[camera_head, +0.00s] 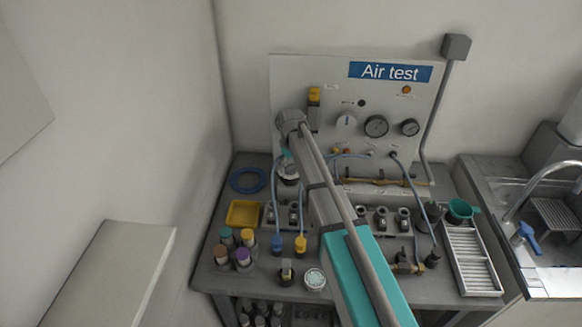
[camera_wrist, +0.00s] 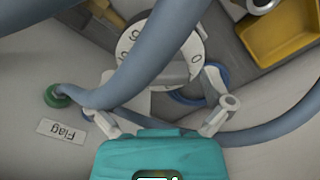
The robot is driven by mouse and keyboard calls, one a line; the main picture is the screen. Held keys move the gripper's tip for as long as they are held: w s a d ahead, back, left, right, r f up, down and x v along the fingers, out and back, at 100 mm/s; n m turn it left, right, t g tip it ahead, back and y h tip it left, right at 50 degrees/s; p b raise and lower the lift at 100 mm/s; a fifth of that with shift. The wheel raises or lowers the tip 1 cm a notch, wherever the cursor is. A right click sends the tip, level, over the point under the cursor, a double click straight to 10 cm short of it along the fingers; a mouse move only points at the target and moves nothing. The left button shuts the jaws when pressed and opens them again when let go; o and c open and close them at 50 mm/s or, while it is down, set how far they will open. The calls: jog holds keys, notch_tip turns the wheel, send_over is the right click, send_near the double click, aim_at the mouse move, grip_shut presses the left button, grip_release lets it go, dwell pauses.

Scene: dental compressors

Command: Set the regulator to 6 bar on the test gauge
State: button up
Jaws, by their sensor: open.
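My gripper (camera_wrist: 162,88) is open, its two pale fingers spread on either side of the lower part of a white round dial (camera_wrist: 188,52) with dark figures. Blue-grey hoses cross in front of the dial and hide part of it. I cannot tell whether the fingers touch it. In the head view my gripper (camera_head: 288,168) is at the left lower part of the Air test panel (camera_head: 300,75), mostly hidden by my arm.
A yellow tray (camera_head: 232,224), a blue hose coil (camera_head: 233,184) and several coloured-top containers (camera_head: 243,257) are on the bench at left. Hoses hang before the panel. A ribbed white tray (camera_head: 470,262) is at right.

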jog(key=c, duration=1)
jog(key=shift+c, duration=0.2)
